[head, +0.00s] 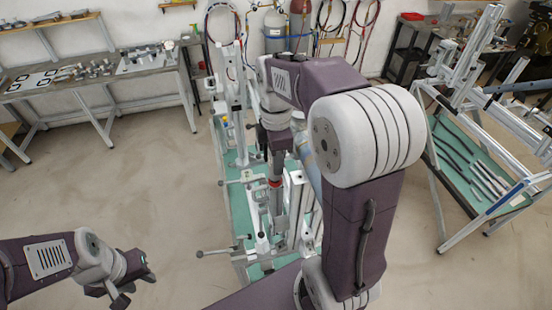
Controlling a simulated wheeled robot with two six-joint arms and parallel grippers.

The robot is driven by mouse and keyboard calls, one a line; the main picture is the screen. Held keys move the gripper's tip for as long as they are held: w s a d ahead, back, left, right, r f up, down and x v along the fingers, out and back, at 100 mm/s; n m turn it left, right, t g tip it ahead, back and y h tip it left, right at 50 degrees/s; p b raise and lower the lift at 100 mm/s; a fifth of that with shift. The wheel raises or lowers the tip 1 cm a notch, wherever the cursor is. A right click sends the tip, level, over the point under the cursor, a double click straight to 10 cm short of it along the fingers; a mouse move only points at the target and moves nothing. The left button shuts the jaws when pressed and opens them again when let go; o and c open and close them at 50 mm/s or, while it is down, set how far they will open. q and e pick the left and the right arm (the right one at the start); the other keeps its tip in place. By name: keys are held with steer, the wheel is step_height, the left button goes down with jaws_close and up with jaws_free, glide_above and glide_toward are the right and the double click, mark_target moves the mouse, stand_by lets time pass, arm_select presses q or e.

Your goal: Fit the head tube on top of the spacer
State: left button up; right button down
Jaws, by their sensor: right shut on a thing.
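My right gripper (277,152) points down over the jig, below the wrist of my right arm. It is shut on a dark upright piece (276,168), which looks like the head tube, though the fingers cover much of it. A small red ring (275,184) shows right below this piece on the jig's post. I cannot tell whether it is the spacer, or whether the two touch. My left gripper (108,292) is at the lower left, far from the jig, with its fingers apart and nothing between them.
The frame jig (238,185) has a teal base, metal posts and clamp handles sticking out to the left. My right arm hides its right side. A workbench (90,75) with parts stands at the back left, a sloped tube rack (470,165) at the right. The floor on the left is clear.

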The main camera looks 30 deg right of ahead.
steer(key=shift+f+b, duration=0.4)
steer(key=shift+f, duration=0.15)
steer(key=c, duration=1)
jaws_free()
steer(key=shift+o, duration=0.2)
steer(key=shift+r, duration=0.1)
step_height(320, 180, up, 9)
steer(key=shift+b, duration=0.35)
